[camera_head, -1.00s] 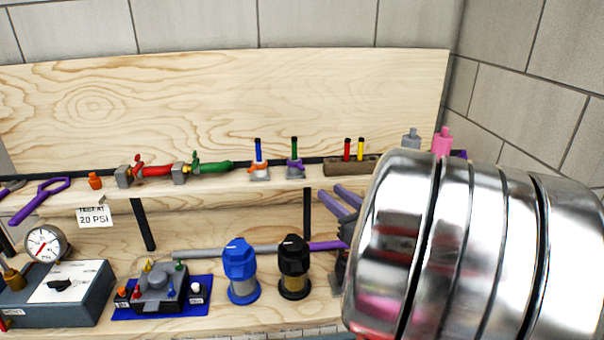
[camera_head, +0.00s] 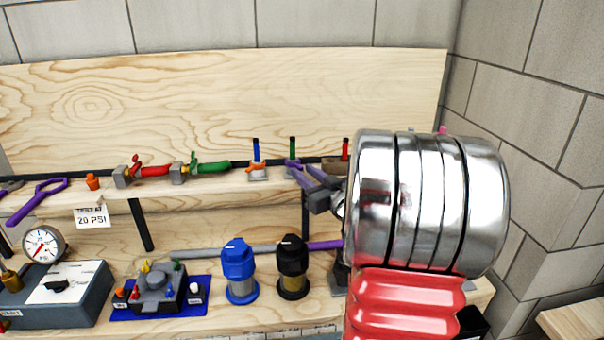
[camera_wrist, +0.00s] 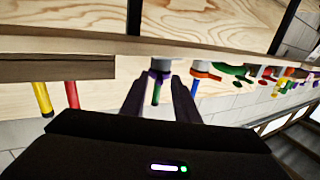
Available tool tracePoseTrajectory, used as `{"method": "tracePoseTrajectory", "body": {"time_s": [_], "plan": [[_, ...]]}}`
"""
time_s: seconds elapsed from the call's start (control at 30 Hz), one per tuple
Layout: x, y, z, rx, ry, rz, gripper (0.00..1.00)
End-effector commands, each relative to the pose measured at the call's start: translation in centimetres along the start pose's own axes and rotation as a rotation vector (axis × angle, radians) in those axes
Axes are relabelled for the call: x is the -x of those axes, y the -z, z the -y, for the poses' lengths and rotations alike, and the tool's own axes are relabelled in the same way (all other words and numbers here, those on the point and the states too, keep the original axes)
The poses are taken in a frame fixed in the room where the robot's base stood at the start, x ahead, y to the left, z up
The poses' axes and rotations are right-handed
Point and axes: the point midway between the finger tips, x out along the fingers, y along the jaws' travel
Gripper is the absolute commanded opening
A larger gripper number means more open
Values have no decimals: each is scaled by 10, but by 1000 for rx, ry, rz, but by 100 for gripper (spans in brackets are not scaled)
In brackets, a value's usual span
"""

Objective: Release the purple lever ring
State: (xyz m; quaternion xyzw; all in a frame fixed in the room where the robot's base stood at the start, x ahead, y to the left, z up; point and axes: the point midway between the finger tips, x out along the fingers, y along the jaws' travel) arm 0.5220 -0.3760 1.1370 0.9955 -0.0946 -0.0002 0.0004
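The purple lever ring (camera_head: 293,162) sits around the foot of an upright green post (camera_head: 292,146) on a small grey block on the shelf. In the wrist view, which is upside down, the ring (camera_wrist: 158,75) and green post (camera_wrist: 156,94) lie between my finger tips. My gripper (camera_head: 307,173) comes in from the right, its purple-grey fingers apart. In the wrist view my gripper (camera_wrist: 158,82) shows a gap on both sides of the post. I cannot tell if either finger touches the ring. My fingers partly hide the ring in the head view.
Left of it stands a blue post (camera_head: 256,150) with an orange ring. A red post (camera_head: 345,150) is close on the right, partly behind my arm. Blue (camera_head: 240,270) and black (camera_head: 292,268) filters stand below. A red-handled valve (camera_head: 150,171) lies farther left.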

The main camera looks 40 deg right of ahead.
Motion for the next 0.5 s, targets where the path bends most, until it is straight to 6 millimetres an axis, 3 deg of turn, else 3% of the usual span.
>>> {"method": "tracePoseTrajectory", "body": {"time_s": [0.17, 0.43, 0.5], "plan": [[-12, 0, 0, -1, 0, 0, 28], [-12, 0, 0, -1, 0, 0, 28], [-12, 0, 0, -1, 0, 0, 24]]}}
